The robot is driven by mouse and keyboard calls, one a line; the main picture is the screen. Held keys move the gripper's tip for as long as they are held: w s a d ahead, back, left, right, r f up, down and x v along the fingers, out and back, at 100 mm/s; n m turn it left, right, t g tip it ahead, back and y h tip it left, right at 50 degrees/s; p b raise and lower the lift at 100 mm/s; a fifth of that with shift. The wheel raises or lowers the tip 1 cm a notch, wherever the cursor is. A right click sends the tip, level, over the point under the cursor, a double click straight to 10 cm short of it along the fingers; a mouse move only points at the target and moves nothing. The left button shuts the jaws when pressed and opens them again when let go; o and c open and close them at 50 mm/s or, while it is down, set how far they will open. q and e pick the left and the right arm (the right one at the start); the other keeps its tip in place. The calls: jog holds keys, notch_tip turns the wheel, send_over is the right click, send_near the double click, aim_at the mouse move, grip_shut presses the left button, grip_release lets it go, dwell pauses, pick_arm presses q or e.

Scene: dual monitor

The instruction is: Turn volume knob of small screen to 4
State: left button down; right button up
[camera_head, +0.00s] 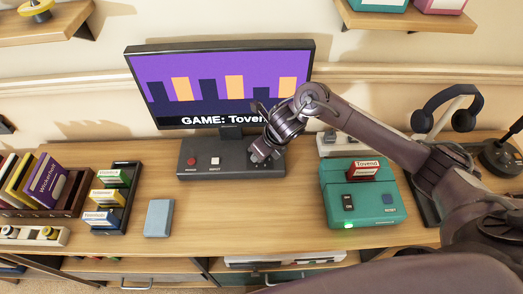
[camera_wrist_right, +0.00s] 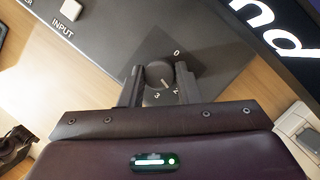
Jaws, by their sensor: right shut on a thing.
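One monitor (camera_head: 225,60) shows in the head view, reading "GAME: Toven…". Its dark grey control base (camera_head: 222,172) stands on the desk below it, with a red power button (camera_head: 192,161) and a white input button (camera_head: 215,161). My right gripper (camera_head: 262,153) is over the right end of this base and hides the knob in the head view. In the right wrist view, my right gripper (camera_wrist_right: 160,80) is shut on the round grey volume knob (camera_wrist_right: 158,70), one finger on each side. Its white mark points between the printed 3 and 2. A 0 shows at the upper right; a 4 is not readable.
A teal console (camera_head: 375,210) with a red cartridge stands right of the base. A blue-grey box (camera_head: 159,218), a cartridge rack (camera_head: 122,190) and several books (camera_head: 45,180) are to the left. Headphones (camera_head: 450,100) hang on a stand at right. The front middle of the desk is clear.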

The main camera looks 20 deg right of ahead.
jog(key=m+p, duration=0.1)
jog(key=m+h+p, duration=0.1)
jog(key=m, duration=0.1)
jog(key=shift+a+r+m+t, duration=0.1)
jog(key=shift+r+m+t, duration=0.1)
jog(key=shift+m+t, duration=0.1)
jog(key=m+h+p, duration=0.1)
jog(key=m+p, duration=0.1)
jog(key=shift+s+a+m, duration=0.1)
jog(key=shift+m, duration=0.3)
jog(key=m+h+p, duration=0.1)
jog(key=m+p, duration=0.2)
jog(key=m+h+p, duration=0.2)
jog(key=m+p, duration=0.2)
jog(key=shift+a+r, duration=0.1)
jog(key=shift+a, duration=0.1)
jog(key=m+g+h+p, duration=0.1)
jog(key=m+p, duration=0.1)
jog(key=m, duration=0.1)
jog(key=shift+a+m+g+p, duration=0.1)
jog(key=shift+m+g+p, duration=0.2)
jog(key=shift+p, duration=0.1)
jog(key=shift+f+m+g+h+p, duration=0.1)
jog(key=shift+m+g+h+p, duration=0.1)
jog(key=shift+m+p, duration=0.3)
jog(key=shift+f+m+g+h+p, duration=0.1)
jog(key=shift+m+g+p, duration=0.1)
jog(key=shift+m, duration=0.5)
jog(key=shift+w, duration=0.2)
jog(key=o, duration=1)
